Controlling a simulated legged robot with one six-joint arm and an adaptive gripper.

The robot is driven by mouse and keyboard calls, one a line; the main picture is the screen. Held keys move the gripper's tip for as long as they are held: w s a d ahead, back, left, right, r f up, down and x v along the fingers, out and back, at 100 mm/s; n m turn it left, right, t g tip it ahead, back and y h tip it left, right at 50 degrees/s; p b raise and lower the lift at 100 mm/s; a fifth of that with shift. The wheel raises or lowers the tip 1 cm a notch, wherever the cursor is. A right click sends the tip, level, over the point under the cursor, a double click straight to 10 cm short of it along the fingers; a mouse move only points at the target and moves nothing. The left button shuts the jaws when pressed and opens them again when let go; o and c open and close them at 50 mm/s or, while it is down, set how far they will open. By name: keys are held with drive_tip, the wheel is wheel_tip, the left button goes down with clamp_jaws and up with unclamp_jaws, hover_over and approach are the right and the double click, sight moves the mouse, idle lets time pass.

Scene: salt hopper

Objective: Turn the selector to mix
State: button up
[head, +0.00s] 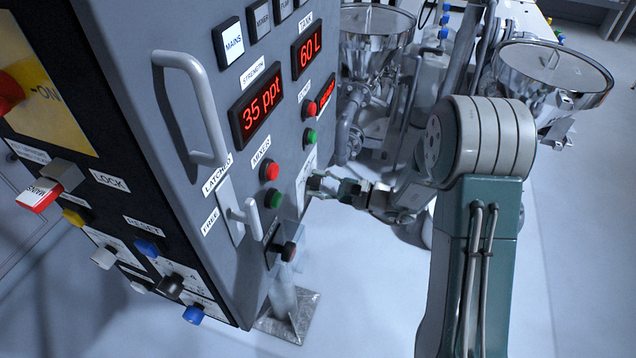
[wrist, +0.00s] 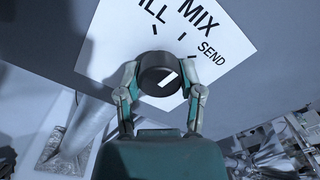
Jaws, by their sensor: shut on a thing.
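The selector (wrist: 155,64) is a round black knob with a white pointer mark. It stands on a white label plate (wrist: 225,62) reading MIX, SEND and a partly cut-off word ending in ILL. The mark slants to the upper right, roughly toward the SEND tick rather than MIX. My gripper (wrist: 160,78) is shut on the knob, one finger on each side. In the head view my gripper (head: 328,186) reaches the right part of the grey cabinet face; the knob itself is hidden there.
The grey cabinet (head: 275,50) carries red displays (head: 262,104), a large handle (head: 190,110), a mixer red button (head: 270,171) and green button (head: 273,198), and a latch handle (head: 245,215). Steel hoppers (head: 553,75) stand behind my arm.

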drive_tip(key=shift+n, duration=0.5)
drive_tip(key=o, duration=1.1)
drive_tip(key=shift+o, duration=0.2)
drive_tip(key=v, duration=1.2)
drive_tip(key=shift+a, duration=0.15)
